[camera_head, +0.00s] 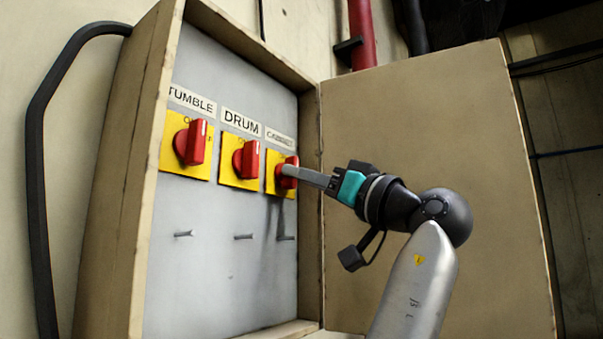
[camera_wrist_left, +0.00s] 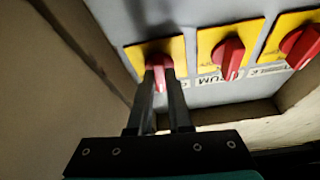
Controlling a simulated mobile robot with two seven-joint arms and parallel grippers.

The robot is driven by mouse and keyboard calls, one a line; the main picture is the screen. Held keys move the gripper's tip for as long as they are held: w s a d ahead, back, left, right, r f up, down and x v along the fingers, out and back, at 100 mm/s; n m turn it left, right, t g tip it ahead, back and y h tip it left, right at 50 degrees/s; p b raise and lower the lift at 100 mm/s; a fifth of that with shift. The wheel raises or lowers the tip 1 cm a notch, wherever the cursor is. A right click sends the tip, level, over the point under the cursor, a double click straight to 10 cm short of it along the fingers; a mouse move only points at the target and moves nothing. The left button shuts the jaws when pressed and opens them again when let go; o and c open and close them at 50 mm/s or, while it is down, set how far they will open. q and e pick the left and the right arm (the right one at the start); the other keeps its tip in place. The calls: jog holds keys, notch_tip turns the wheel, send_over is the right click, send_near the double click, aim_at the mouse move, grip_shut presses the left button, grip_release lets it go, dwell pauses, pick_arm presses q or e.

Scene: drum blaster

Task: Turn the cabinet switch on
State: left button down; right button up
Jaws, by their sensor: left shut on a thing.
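The cabinet switch is a red knob (camera_head: 289,181) on a yellow plate, the rightmost of three under a small label that seems to read CABINET. My left gripper (camera_head: 287,170) reaches it from the right. In the left wrist view the two fingers of my left gripper (camera_wrist_left: 161,78) lie on either side of the red knob (camera_wrist_left: 160,68), shut on it. The fingers partly cover the knob, so its exact turn angle is hard to tell. My right gripper is not in view.
The TUMBLE switch (camera_head: 194,143) and DRUM switch (camera_head: 247,158) sit to the left on yellow plates. Short pegs (camera_head: 243,237) stick out below. The box's wooden side wall (camera_head: 310,200) and open door (camera_head: 470,150) are close to my arm on the right.

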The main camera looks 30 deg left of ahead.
pick_arm(q)
jog(key=shift+w+n+g, duration=0.1)
jog(key=shift+n+g, duration=0.5)
jog(key=shift+n, duration=0.6)
jog(key=c, duration=0.8)
grip_release()
jog(key=shift+c, duration=0.2)
jog(key=b+v, duration=0.2)
jog(key=v, duration=1.3)
jog(key=shift+f+b, duration=0.2)
jog(key=shift+b, duration=0.15)
jog(key=shift+w+d, duration=0.1)
jog(key=shift+w, duration=0.05)
